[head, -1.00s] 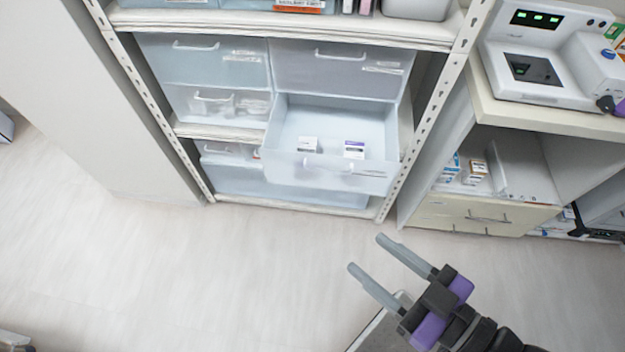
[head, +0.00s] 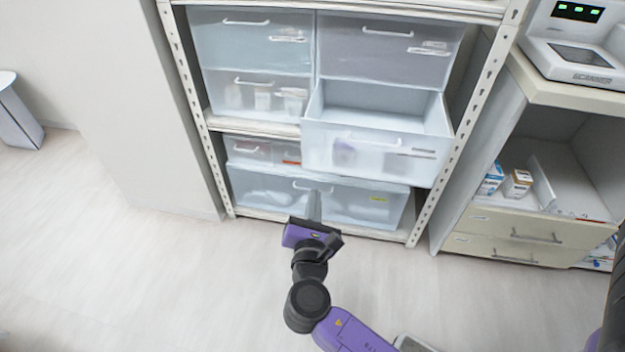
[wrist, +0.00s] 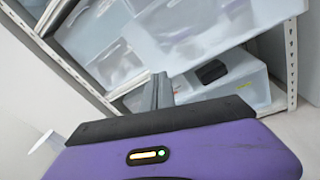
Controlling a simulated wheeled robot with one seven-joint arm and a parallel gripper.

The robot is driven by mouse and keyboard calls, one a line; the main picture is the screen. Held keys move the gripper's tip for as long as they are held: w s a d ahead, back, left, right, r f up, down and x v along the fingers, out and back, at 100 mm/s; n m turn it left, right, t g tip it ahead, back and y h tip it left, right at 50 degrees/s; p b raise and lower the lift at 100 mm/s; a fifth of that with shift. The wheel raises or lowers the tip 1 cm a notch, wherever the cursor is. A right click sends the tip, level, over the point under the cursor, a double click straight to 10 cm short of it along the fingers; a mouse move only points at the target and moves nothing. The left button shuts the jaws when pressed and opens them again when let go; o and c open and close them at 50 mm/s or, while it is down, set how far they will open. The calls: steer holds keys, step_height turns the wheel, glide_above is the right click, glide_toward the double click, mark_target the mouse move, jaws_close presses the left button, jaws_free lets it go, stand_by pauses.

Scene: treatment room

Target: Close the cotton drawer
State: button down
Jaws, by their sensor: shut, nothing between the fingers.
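The cotton drawer seems to be the open translucent drawer (head: 430,168) in the right column of the shelf unit. It sticks out toward me, with a white handle on its front and blurred small boxes showing through it. My gripper (head: 313,195) is shut and empty. In the head view it is in front of the shelf, below and left of the open drawer's front, apart from it as far as I can tell. In the wrist view my shut fingers (wrist: 160,85) point toward the translucent drawers.
Closed drawers stand above (head: 365,52) and left (head: 255,45) of the open one, with a wide bin (head: 265,190) below. Metal shelf posts (head: 480,110) flank them. A cabinet (head: 520,225) with an open shelf stands right. The floor in front is clear.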

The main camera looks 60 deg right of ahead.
steer(key=s+n+g+h, duration=0.1)
steer(key=s+n+g, duration=0.1)
steer(key=s, duration=0.1)
steer(key=b, duration=0.3)
glide_toward(339, 151)
steer(key=shift+h, duration=0.3)
steer(key=x, duration=0.6)
steer(key=shift+w+d+f, duration=0.15)
steer(key=shift+d+f, duration=0.1)
steer(key=shift+f, duration=0.1)
steer(key=shift+d, duration=0.15)
steer(key=shift+w+d, duration=0.1)
steer(key=x, duration=2)
steer(key=shift+w+d+b, duration=0.1)
steer(key=shift+d+b, duration=0.2)
steer(key=shift+w+d, duration=0.25)
steer(key=shift+d, duration=0.25)
steer(key=shift+r, duration=0.15)
steer(key=shift+d, duration=0.1)
